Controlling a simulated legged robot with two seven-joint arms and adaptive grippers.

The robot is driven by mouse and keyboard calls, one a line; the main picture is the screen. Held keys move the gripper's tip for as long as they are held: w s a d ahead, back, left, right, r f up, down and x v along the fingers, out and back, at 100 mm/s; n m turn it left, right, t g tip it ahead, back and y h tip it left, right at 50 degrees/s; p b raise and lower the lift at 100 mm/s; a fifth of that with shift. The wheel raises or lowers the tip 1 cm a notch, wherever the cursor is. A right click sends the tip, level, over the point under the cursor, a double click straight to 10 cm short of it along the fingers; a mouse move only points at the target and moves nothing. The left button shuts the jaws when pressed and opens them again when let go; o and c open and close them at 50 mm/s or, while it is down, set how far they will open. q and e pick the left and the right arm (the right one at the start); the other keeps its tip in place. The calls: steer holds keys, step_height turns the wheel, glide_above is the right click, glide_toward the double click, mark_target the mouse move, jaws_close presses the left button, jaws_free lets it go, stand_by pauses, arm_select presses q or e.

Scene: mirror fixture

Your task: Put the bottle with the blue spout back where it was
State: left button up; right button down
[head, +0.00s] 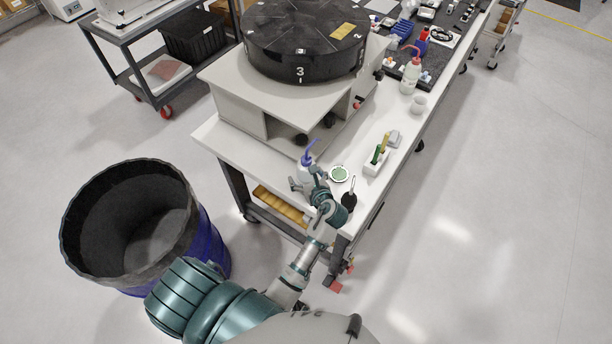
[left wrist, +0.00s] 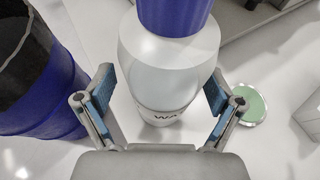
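The bottle with the blue spout (head: 306,170) stands upright on the white table near its left edge, in front of the grey box stand. In the left wrist view the white bottle (left wrist: 165,65), with a blue collar and dark lettering, is straight ahead. My left gripper (left wrist: 160,92) is open, one finger at each side of the bottle. I cannot tell if either finger touches it. In the head view my left gripper (head: 310,183) is low beside the bottle and hides its lower part. My right gripper is not in view.
A round green dish (head: 339,174) and a black-topped item (head: 349,198) stand close right of the gripper. A white holder (head: 376,163), a cup (head: 419,104) and a red-spouted bottle (head: 410,77) are farther along. A large blue bin (head: 205,245) stands left of the table.

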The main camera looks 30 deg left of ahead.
arm_select(q)
steer(key=v, duration=1.2)
steer(key=shift+d, duration=0.2)
